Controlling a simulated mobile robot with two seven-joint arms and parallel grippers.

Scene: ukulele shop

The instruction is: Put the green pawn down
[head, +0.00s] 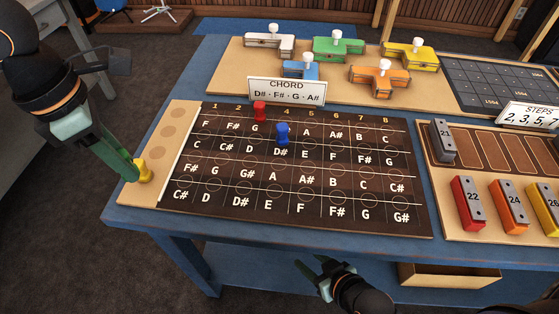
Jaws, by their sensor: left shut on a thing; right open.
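My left gripper (124,166) reaches in from the left, over the left end of the fretboard board, and is shut on the green pawn (127,171). The pawn's outline blends with the fingers, and I cannot tell whether it touches the surface. A yellow pawn (145,170) shows right beside the fingertips, partly hidden, on the tan strip (187,108). A red pawn (260,110) and a blue pawn (282,133) stand on the dark fretboard (300,222). My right gripper (322,274) is open and empty in front of the table's front edge.
A chord sign (287,91) stands behind the fretboard, listing D#, F#, G and A#. Coloured boxes with white knobs stand behind it. A tray of numbered blocks (470,203) is at the right. Most fretboard cells are free.

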